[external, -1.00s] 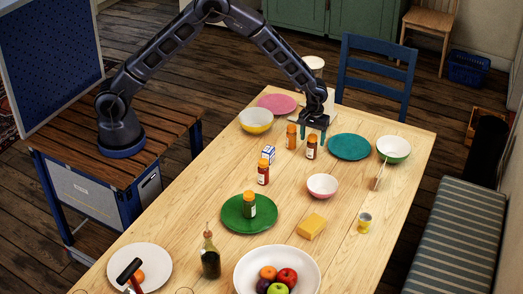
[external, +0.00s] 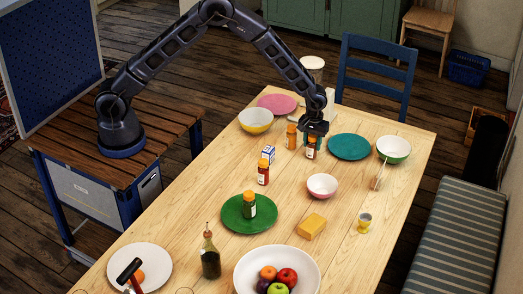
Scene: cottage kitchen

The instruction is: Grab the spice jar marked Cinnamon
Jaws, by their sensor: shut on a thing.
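Several small spice jars with orange caps stand on the wooden table. My gripper (external: 312,140) is lowered over a dark jar with a white label (external: 311,152) and is shut on it near its cap. An orange-brown jar (external: 291,136) stands just to the left of my gripper. A red jar (external: 263,171) stands nearer the camera. A dark green jar (external: 249,205) stands on a green plate (external: 233,224). The writing on the labels is too small to read, so I cannot tell which jar is marked Cinnamon.
A small blue-and-white box (external: 268,153) stands left of my gripper. A teal plate (external: 349,147) lies close on the right, and a pink bowl (external: 322,185) sits nearer the camera.

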